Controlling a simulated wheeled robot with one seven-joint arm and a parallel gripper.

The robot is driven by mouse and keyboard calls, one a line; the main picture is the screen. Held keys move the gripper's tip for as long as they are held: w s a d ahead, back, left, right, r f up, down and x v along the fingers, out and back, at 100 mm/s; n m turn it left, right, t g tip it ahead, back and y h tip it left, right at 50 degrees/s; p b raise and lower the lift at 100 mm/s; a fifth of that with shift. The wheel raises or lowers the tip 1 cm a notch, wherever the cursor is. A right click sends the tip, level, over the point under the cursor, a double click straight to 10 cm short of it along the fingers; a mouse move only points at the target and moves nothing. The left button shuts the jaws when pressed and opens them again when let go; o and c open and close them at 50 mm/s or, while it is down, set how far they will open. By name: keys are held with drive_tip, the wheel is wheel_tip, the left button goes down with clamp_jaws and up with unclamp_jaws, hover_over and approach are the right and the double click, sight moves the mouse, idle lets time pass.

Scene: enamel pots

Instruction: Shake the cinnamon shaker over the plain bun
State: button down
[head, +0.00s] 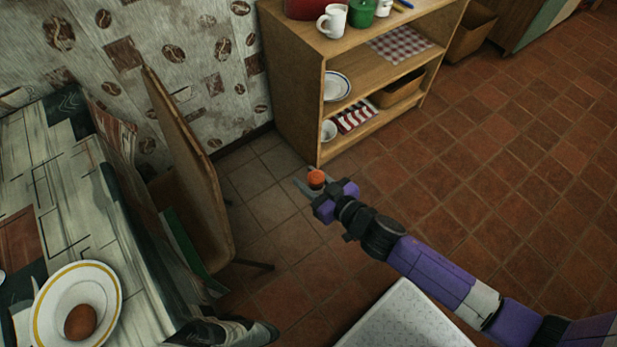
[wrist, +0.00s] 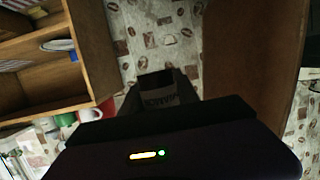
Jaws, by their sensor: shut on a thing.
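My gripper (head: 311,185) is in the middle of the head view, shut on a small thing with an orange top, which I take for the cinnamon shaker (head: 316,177). Its lower part is hidden by the gripper. It is held over the tiled floor, between the table and the shelf. A smooth brown bun (head: 80,322) lies on a white plate (head: 108,285) with a yellow rim, at the lower left, well apart from my gripper.
The patterned table (head: 70,215) fills the left side. A wooden chair (head: 190,165) stands between table and gripper. A wooden shelf (head: 295,85) behind holds a white mug (head: 333,21), a green pot (head: 361,12) and dishes. A pale speckled top (head: 410,325) is at the bottom. Floor right is clear.

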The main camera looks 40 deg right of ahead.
drive_tip(key=shift+d+f+m+b, duration=0.15)
drive_tip(key=shift+f+m+b, duration=0.15)
drive_tip(key=shift+f+b, duration=0.45)
drive_tip(key=shift+f+t+y, duration=0.15)
drive_tip(key=shift+t+y, duration=0.15)
